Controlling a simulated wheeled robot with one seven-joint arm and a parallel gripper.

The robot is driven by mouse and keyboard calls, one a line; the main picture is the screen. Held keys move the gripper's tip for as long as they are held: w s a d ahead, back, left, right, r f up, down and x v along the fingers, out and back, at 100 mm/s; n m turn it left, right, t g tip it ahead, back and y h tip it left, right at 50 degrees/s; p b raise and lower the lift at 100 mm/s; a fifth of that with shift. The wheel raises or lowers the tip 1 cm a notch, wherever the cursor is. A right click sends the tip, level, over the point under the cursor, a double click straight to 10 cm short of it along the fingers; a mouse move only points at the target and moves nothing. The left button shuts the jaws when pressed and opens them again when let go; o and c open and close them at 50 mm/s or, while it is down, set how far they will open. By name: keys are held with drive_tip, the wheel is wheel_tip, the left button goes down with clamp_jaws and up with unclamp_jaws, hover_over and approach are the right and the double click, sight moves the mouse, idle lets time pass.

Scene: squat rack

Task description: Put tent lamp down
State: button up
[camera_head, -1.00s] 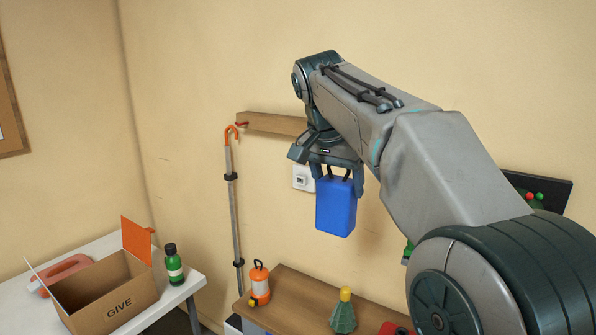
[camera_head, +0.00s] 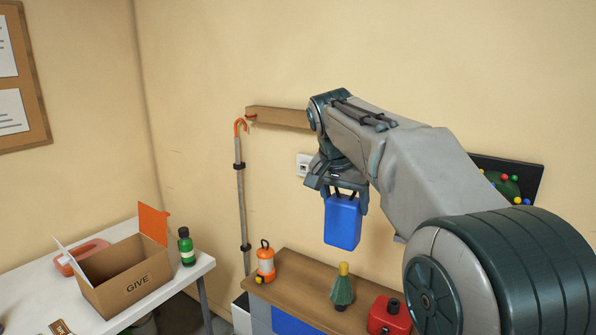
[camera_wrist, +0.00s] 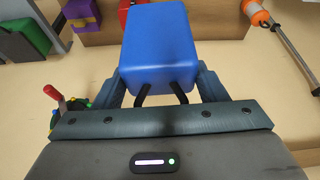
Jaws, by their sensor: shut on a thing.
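My gripper (camera_head: 343,192) is shut on a blue box-shaped thing (camera_head: 342,225) with a black loop handle. It hangs upright below the fingers, in the air in front of the wall. In the wrist view the blue thing (camera_wrist: 160,45) sits between the fingers, with its dark handle towards the palm. An orange lantern (camera_head: 265,262) with a black handle stands on the wooden shelf top (camera_head: 300,277), lower left of my gripper and apart from it. I cannot tell for sure which of these two is the tent lamp.
A green cone tree (camera_head: 342,290) and a red can (camera_head: 389,316) stand on the shelf top, which has bare wood between lantern and tree. An orange-handled cane (camera_head: 240,195) leans at the wall. A GIVE carton (camera_head: 130,288) and green bottle (camera_head: 186,248) are on the white table.

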drive_tip(key=w+d+f+n+y, duration=0.1)
drive_tip(key=w+d+f+n, duration=0.1)
drive_tip(key=f, duration=1)
drive_tip(key=w+d+f+n, duration=0.1)
drive_tip(key=d+f, duration=0.1)
drive_tip(key=f, duration=1)
drive_tip(key=s+f+n, duration=0.1)
drive_tip(key=s+f, duration=0.2)
drive_tip(key=f, duration=0.3)
drive_tip(key=s+d+f+n+b, duration=0.1)
drive_tip(key=s+f, duration=0.3)
drive_tip(key=f, duration=0.3)
drive_tip(key=s+f+n+y, duration=0.1)
drive_tip(key=s+f, duration=0.2)
drive_tip(key=f, duration=0.4)
drive_tip(key=shift+s+d+f+t+b, duration=0.2)
drive_tip(key=shift+s+t+b, duration=0.05)
drive_tip(key=shift+t+b, duration=0.15)
drive_tip(key=shift+a, duration=0.1)
